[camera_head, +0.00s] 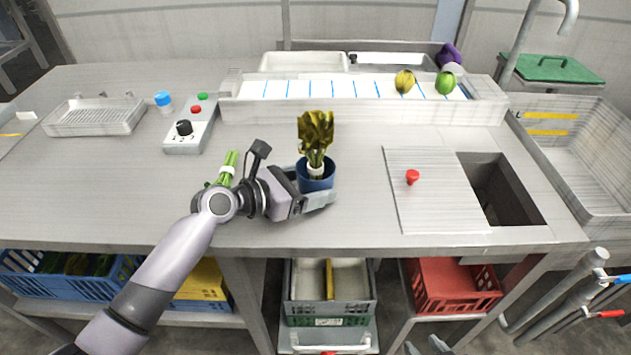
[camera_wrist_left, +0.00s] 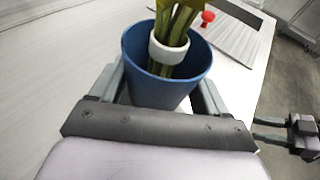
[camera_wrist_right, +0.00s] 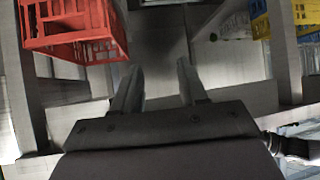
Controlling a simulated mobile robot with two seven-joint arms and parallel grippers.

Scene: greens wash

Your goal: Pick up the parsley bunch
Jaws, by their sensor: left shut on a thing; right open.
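A leafy bunch (camera_head: 316,132) with yellow-olive leaves and a white band stands upright in a blue pot (camera_head: 317,176). In the left wrist view its banded stems (camera_wrist_left: 172,48) rise from the blue pot (camera_wrist_left: 150,88). My left gripper (camera_head: 318,197) is shut on the pot, one finger on each side, at the counter's middle. Green stems (camera_head: 229,167) of another bunch lie on the counter, partly hidden behind my left arm. I cannot tell which bunch is parsley. My right gripper (camera_wrist_right: 158,78) is open and empty, low in front of the counter.
A conveyor trough (camera_head: 300,90) crosses the back, with round produce and a purple item at its right. A control box (camera_head: 188,132) stands left. A board with a red knob (camera_head: 412,176) lies beside a square opening (camera_head: 500,190). A red crate (camera_head: 452,284) sits on the lower shelf.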

